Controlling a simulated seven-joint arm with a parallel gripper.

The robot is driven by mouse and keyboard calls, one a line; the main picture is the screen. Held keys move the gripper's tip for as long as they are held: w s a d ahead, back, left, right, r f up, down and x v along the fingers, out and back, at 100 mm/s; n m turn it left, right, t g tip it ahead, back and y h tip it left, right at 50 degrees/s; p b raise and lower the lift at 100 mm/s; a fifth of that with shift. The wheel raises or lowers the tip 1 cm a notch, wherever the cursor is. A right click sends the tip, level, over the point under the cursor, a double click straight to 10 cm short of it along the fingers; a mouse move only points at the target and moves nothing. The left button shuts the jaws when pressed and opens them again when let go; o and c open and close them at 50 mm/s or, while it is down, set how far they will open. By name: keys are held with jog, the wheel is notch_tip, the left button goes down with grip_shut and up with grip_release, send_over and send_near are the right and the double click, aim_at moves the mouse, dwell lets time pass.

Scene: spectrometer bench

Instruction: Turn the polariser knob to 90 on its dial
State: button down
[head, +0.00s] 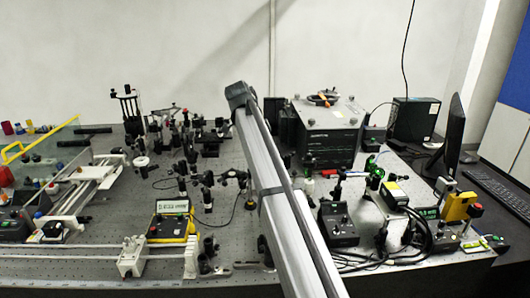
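I cannot make out a polariser knob or the numbers on its dial for certain at this size. Several small black optics mounts (205,179) on posts stand on the middle of the grey perforated bench (100,238). A round-topped mount (142,162) stands left of them. A mount with green light on it (375,170) stands on a grey plate at the right. Which of these, if any, carries the polariser cannot be told. My gripper is not in view. A strip through the middle of the bench is hidden.
A large black box (330,133) stands at the back right. A black control box (338,224), a yellow device (459,206) and loose cables crowd the right. A black-and-yellow meter (172,225) stands front left. A clear panel with a yellow handle (14,152) is far left.

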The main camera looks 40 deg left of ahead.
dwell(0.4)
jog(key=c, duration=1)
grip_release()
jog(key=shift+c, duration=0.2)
